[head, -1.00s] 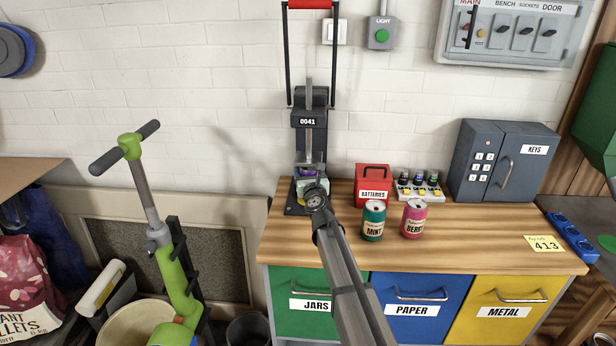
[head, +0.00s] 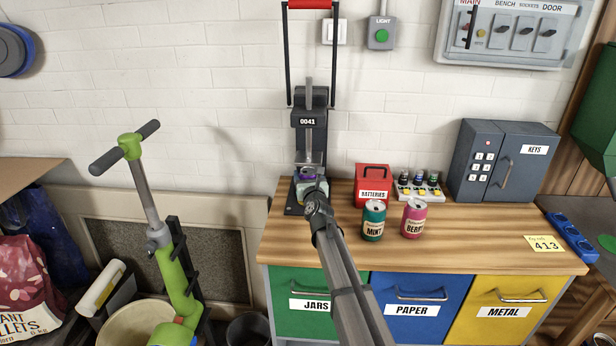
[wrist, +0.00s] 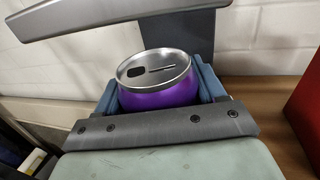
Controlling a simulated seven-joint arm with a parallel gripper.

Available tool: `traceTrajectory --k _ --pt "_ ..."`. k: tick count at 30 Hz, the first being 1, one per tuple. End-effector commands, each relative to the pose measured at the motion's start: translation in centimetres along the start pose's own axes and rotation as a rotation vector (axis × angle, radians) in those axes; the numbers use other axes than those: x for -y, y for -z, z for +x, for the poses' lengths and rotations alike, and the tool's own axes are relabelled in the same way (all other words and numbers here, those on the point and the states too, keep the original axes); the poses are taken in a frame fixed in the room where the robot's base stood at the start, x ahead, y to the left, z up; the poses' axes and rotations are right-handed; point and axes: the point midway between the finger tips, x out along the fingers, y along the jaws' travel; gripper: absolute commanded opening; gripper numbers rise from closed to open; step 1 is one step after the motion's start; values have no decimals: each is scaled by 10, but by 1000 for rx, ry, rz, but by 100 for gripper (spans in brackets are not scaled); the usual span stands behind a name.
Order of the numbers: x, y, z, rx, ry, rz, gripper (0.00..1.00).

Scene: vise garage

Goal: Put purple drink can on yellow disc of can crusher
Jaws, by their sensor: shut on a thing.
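The purple drink can (wrist: 158,92) shows in the wrist view with its silver lid up, held between the two blue-grey pads of my gripper (wrist: 160,85). In the head view the can (head: 306,173) is a small purple patch at the can crusher (head: 309,122), below its press. My gripper (head: 308,188) hides most of the can there. The yellow disc is hidden, so I cannot tell whether the can touches it. In the wrist view a grey metal bar of the crusher (wrist: 120,18) lies just behind and above the can.
A green MINT can (head: 374,222) and a pink BERRY can (head: 414,219) stand on the wooden bench (head: 470,238) right of my arm. A red BATTERIES box (head: 373,185) stands close right of the crusher. The crusher's red-topped handle (head: 309,4) is raised.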

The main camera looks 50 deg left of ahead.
Motion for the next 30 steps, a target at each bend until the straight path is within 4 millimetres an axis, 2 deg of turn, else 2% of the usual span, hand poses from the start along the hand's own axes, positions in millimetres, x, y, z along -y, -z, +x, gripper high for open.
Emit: traceTrajectory --k 1,9,23,30 --pt "0 1 0 0 0 -1 71" --pt "0 0 0 0 0 0 95" --pt "0 -2 0 0 0 0 95" --pt "0 -2 -36 0 0 0 95"
